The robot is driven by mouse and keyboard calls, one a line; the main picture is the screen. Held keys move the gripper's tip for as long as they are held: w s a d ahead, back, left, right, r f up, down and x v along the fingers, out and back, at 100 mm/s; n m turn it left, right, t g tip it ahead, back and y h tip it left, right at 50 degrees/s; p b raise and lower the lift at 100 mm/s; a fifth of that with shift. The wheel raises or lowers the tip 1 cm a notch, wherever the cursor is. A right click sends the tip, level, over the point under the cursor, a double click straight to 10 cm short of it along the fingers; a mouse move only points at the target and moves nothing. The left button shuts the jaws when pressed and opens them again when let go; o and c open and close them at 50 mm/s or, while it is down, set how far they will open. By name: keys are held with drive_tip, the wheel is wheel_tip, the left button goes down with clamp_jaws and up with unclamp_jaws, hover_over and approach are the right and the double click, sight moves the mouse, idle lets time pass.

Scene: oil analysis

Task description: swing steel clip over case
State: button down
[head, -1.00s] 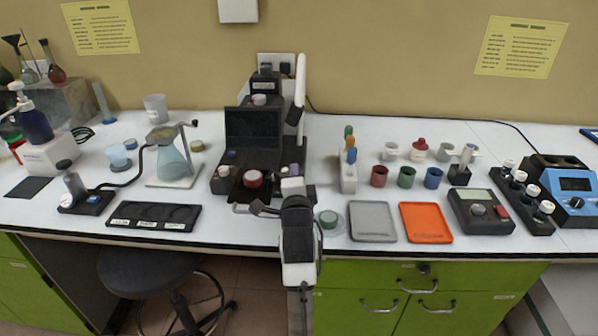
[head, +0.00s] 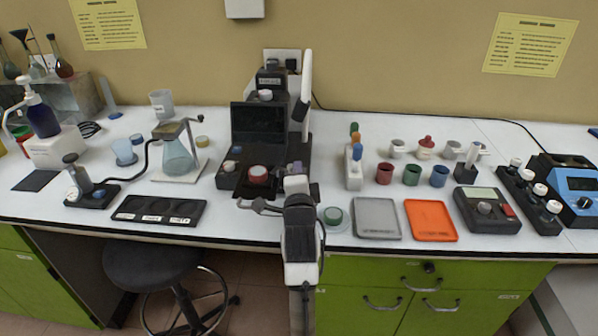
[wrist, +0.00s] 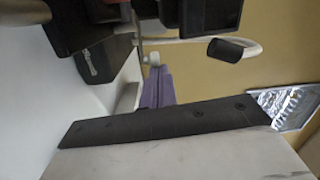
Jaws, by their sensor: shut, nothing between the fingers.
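The black case (head: 262,150), an instrument with a raised dark panel, stands at the middle of the bench in the head view.
A flask stand (head: 178,158) is left.

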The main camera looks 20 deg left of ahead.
drive_tip(key=shift+s, duration=0.2)
drive_tip(key=shift+s+a+b, duration=0.7)
drive_tip(key=shift+s+a, duration=0.25)
drive_tip(key=shift+s, duration=0.3)
drive_tip(key=shift+d, duration=0.1)
